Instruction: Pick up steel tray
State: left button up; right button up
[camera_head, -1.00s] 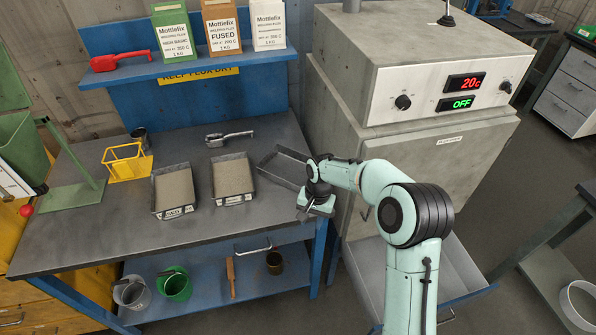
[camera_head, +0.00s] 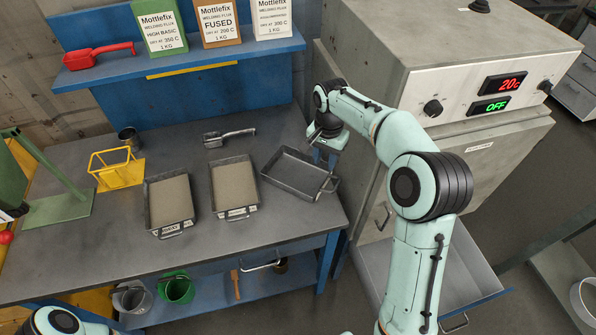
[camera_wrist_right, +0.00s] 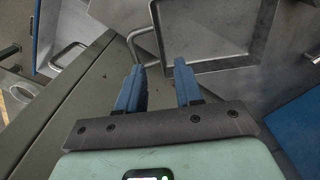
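The empty dark steel tray (camera_head: 292,176) lies on the grey workbench near its right end, at a slant. Its wire handle (camera_head: 331,185) points toward the bench's right front corner. In the right wrist view, the tray (camera_wrist_right: 206,62) shows at the top, with its handle (camera_wrist_right: 140,45) just beyond my fingertips. My right gripper (camera_head: 318,137) is above the bench's right side, near the tray's far right edge. Its blue fingers (camera_wrist_right: 158,70) are spread with nothing between them. Part of my left arm shows at the bottom left; its gripper is out of view.
Two trays of grey flux, one (camera_head: 170,200) and another (camera_head: 234,187), stand left of the empty tray. A metal scoop (camera_head: 230,137) lies behind them. The oven (camera_head: 455,150) stands close on the right. The bench (camera_head: 120,230) is clear in front.

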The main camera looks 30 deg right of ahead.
notch_tip(320, 180, down, 5)
jog(key=shift+s+f, duration=0.1)
jog(key=shift+s, duration=0.05)
jog(key=shift+d+f, duration=0.15)
jog(key=shift+f, duration=1.35)
jog(key=shift+d+f, duration=0.1)
jog(key=shift+f, duration=1.4)
jog(key=shift+c, duration=0.3)
jog(key=shift+r, duration=0.1)
grip_shut()
